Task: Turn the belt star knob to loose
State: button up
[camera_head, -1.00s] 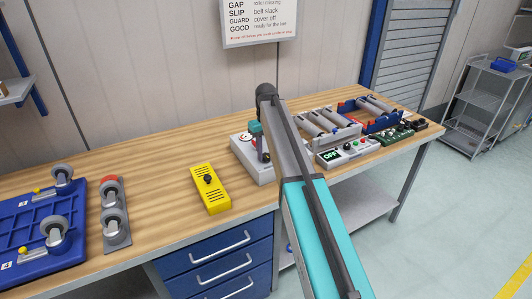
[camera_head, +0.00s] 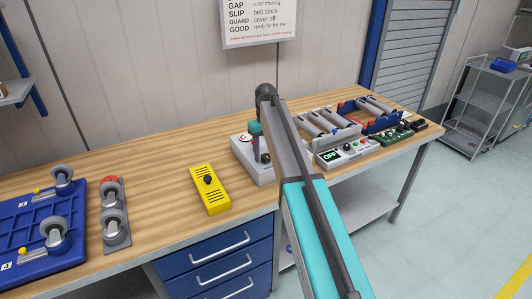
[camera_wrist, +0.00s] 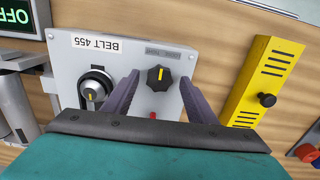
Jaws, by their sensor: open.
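The belt star knob (camera_wrist: 160,78) is black with a yellow pointer line and sits on a light grey panel marked BELT 455 (camera_wrist: 65,55). In the wrist view the panel is upside down. The pointer line runs roughly up and down in that picture. A small label (camera_wrist: 163,50) beside the knob is too faint to read surely. My gripper (camera_wrist: 159,82) is open, its two purple fingers on either side of the knob, with gaps showing. In the head view my gripper (camera_head: 257,144) hangs over the grey panel box (camera_head: 240,150), partly hiding it.
A round dial with a yellow pointer (camera_wrist: 91,93) is left of the knob on the panel. A red part (camera_wrist: 153,115) shows between the fingers. A yellow box with a black knob (camera_head: 210,195) stands nearby. A control box reading OFF (camera_head: 345,152) stands to the right.

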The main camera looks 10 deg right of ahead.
aim_at(266, 156)
notch_tip(266, 156, up, 14)
jog(key=p, duration=0.7)
jog(key=shift+f, duration=0.15)
dwell(0.5)
